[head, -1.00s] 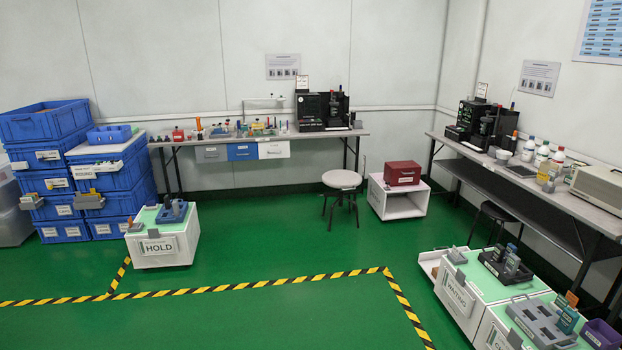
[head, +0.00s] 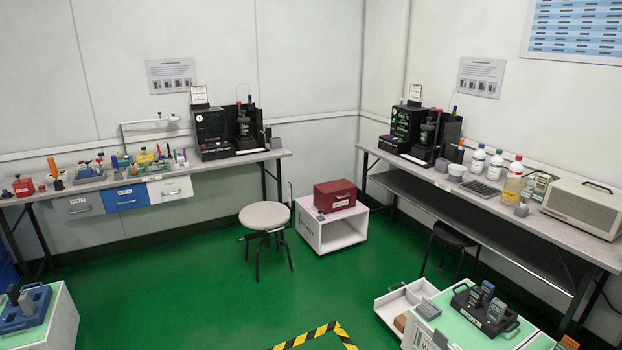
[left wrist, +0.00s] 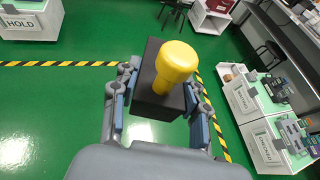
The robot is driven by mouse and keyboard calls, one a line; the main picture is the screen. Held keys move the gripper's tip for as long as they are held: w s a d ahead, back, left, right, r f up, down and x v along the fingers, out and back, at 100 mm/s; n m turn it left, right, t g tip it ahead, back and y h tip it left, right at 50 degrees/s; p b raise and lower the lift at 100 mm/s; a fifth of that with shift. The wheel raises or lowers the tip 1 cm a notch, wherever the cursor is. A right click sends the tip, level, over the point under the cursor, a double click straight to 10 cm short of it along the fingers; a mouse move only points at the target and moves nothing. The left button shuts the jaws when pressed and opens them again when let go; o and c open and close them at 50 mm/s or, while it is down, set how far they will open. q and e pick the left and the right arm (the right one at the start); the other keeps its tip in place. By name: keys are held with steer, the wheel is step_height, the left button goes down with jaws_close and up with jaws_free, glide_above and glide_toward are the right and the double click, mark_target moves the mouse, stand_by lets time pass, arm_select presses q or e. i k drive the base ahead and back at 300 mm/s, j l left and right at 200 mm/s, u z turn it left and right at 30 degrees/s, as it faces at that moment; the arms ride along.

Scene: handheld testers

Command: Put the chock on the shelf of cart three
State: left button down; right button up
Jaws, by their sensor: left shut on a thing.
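In the left wrist view, my left gripper (left wrist: 158,88) is shut on a black block with a yellow knob (left wrist: 174,62), which I take to be the chock. The block sits between the two blue-padded fingers, clear of the floor. Neither gripper shows in the head view. A low white cart (head: 308,233) with an open front stands by the back wall, with a red case (head: 335,196) on top. Its side label is too small to read surely. I see no number marking cart three.
A round stool (head: 266,216) stands just left of the white cart. Benches (head: 225,160) line the back and right walls. The HOLD cart shows in the wrist view (left wrist: 30,22). A tester cart (head: 470,322) is at lower right. Green floor (head: 210,290) between is clear.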

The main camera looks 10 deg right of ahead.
mark_target(395, 310)
steer(key=i+z, duration=0.35)
steer(key=i, duration=0.15)
steer(key=i+j+z, duration=0.3)
steer(key=i, duration=0.15)
steer(key=i+j+z, duration=0.15)
steer(key=i+z, duration=0.2)
steer(key=i+j+z, duration=0.3)
steer(key=i+j, duration=0.1)
steer(key=i, duration=0.1)
